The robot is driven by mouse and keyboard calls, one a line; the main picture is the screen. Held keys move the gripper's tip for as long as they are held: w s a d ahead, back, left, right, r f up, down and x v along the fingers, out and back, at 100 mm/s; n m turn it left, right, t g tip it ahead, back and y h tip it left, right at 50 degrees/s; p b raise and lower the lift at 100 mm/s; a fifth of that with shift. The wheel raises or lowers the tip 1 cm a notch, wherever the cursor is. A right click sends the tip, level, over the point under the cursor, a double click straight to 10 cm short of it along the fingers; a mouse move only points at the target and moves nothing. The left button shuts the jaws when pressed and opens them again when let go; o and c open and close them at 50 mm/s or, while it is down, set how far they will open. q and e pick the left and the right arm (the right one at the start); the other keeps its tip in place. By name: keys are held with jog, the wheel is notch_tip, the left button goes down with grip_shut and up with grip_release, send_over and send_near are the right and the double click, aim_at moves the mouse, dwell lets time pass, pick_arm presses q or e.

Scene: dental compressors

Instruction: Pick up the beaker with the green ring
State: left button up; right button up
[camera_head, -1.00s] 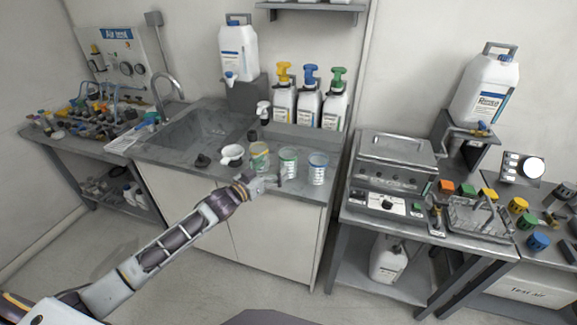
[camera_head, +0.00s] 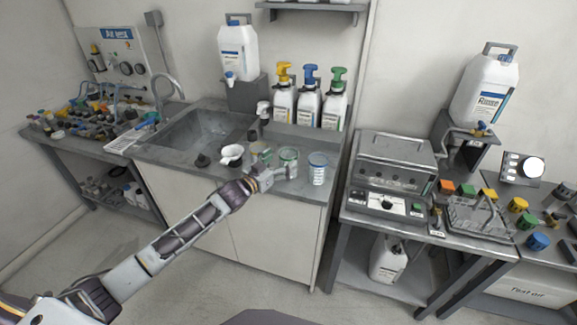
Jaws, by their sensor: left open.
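The beaker with the green ring (camera_head: 289,155) stands on the grey counter, in the middle of a row of three clear beakers. My left gripper (camera_head: 280,169) is open in front of this beaker and hides its lower part. The fingers look close to the beaker, but I cannot tell whether they touch it or are around it. The beaker with the blue ring (camera_head: 318,169) stands just to the right. The beaker with the yellow ring (camera_head: 257,151) stands to the left, partly hidden by my gripper. My right gripper is not in view.
A white mortar-like bowl (camera_head: 231,154) and a small dark object (camera_head: 202,160) sit left of the beakers. The sink (camera_head: 200,132) is behind them. Pump bottles (camera_head: 308,103) stand along the back. A metal bath unit (camera_head: 393,162) stands to the right.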

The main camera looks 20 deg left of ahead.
aim_at(294, 149)
pick_arm(q)
jog(key=shift+r+x, duration=0.15)
jog(key=shift+x, duration=0.55)
jog(key=shift+r+x, duration=0.15)
jog(key=shift+x, duration=1.8)
jog(key=shift+a, duration=0.1)
jog(key=c, duration=1)
notch_tip(294, 149, up, 10)
jog(key=shift+p, duration=0.4)
